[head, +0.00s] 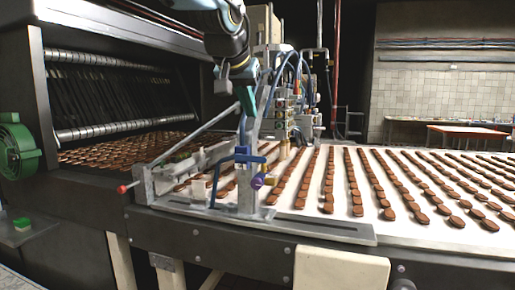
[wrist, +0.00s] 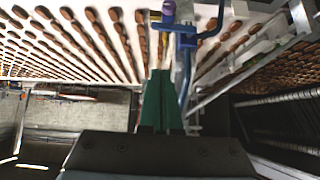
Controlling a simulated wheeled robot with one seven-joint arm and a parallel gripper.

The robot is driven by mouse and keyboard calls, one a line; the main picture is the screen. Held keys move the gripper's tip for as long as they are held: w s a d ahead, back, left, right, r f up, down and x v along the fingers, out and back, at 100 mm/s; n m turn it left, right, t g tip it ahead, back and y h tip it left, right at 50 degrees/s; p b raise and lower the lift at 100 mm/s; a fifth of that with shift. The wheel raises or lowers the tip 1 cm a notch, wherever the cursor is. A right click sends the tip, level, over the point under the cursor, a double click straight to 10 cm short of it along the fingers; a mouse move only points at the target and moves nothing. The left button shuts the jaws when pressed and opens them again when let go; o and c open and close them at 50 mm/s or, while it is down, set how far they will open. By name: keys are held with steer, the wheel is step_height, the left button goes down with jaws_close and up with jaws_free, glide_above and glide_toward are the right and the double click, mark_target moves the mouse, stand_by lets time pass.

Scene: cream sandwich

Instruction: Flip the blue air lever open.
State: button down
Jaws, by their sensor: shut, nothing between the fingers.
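The blue air lever (head: 250,158) is on the metal post of the frame that spans the conveyor, with a thin blue part hanging down at its left. In the wrist view blue parts (wrist: 209,32) show just beyond and right of my fingertips; which of them is the lever handle is hard to tell. My gripper (head: 247,103) has green fingers and points down above the lever, apart from it in the head view. In the wrist view my gripper (wrist: 161,72) is shut and empty, its fingers side by side.
A purple knob (head: 257,182) sits just below the lever; a red-tipped rod (head: 124,188) sticks out left. Blue hoses (head: 297,66) and valves stand behind my gripper. Rows of brown biscuits (head: 355,185) lie on the white conveyor (head: 372,209). Open air lies in front of the frame.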

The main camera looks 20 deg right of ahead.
steer(key=p, duration=0.3)
glide_above(251, 158)
steer(key=s, duration=0.3)
step_height(251, 158, down, 7)
steer(key=shift+w+d+f+p, duration=0.1)
steer(key=shift+d+f+p, duration=0.1)
steer(key=shift+f, duration=0.75)
steer(key=shift+w+d+f+p, duration=0.1)
steer(key=shift+f+p, duration=0.05)
steer(key=shift+f, duration=0.8)
